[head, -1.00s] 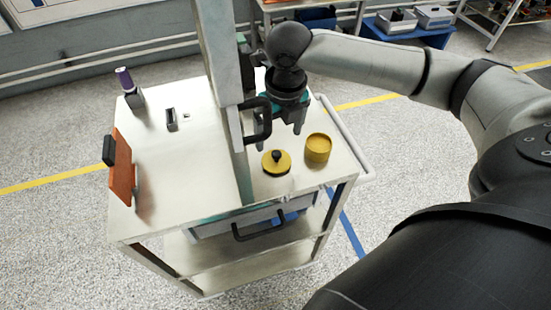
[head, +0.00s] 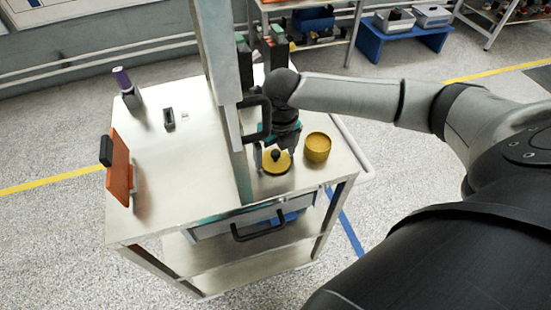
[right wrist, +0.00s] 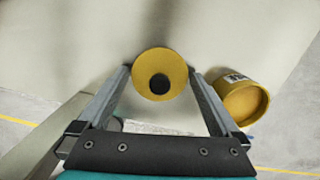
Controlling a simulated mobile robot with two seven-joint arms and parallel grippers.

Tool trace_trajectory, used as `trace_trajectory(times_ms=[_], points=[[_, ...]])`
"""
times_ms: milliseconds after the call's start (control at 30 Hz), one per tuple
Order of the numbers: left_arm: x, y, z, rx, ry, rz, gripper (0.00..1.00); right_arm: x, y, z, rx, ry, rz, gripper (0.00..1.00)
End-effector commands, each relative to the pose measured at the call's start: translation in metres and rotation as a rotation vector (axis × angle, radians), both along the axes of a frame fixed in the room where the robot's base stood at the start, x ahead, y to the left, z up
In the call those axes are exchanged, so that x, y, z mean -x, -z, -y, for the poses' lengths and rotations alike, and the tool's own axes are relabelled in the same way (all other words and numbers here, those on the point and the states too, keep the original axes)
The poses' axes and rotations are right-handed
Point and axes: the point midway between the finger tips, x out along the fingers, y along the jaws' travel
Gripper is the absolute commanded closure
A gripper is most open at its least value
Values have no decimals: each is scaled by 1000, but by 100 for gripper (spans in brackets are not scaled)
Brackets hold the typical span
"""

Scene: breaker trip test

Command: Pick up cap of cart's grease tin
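The cap (head: 276,161) is a flat yellow disc with a black knob, lying on the cart top. The grease tin (head: 318,147), a yellow cylinder, stands just right of it. My right gripper (head: 274,160) points down over the cap, its fingers apart on either side. In the right wrist view the cap (right wrist: 160,75) shows between and just beyond the open fingertips (right wrist: 159,72), with nothing held. The tin (right wrist: 245,102) is outside the right-hand finger there. I cannot tell whether the fingers touch the cap. My left gripper is not in view.
A grey upright post (head: 222,90) with a black handle stands close left of my right gripper. An orange board (head: 120,168), a purple-capped bottle (head: 127,88) and a small dark block (head: 169,118) are on the cart's left half. The middle left is clear.

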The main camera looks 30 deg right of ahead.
Motion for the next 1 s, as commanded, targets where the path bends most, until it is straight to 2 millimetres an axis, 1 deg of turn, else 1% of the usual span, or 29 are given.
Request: trace_trajectory(times_ms=[33,67,533,567,833,1000], points=[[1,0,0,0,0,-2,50,0,0,0,0,0,0,7],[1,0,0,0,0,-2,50,0,0,0,0,0,0,10],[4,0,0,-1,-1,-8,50,0,-1,0,0,0,1,63],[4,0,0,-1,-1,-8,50,0,-1,0,0,0,1,64],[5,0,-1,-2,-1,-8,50,0,-3,0,0,0,1,64],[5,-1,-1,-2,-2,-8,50,-1,-15,1,0,1,3,64]])
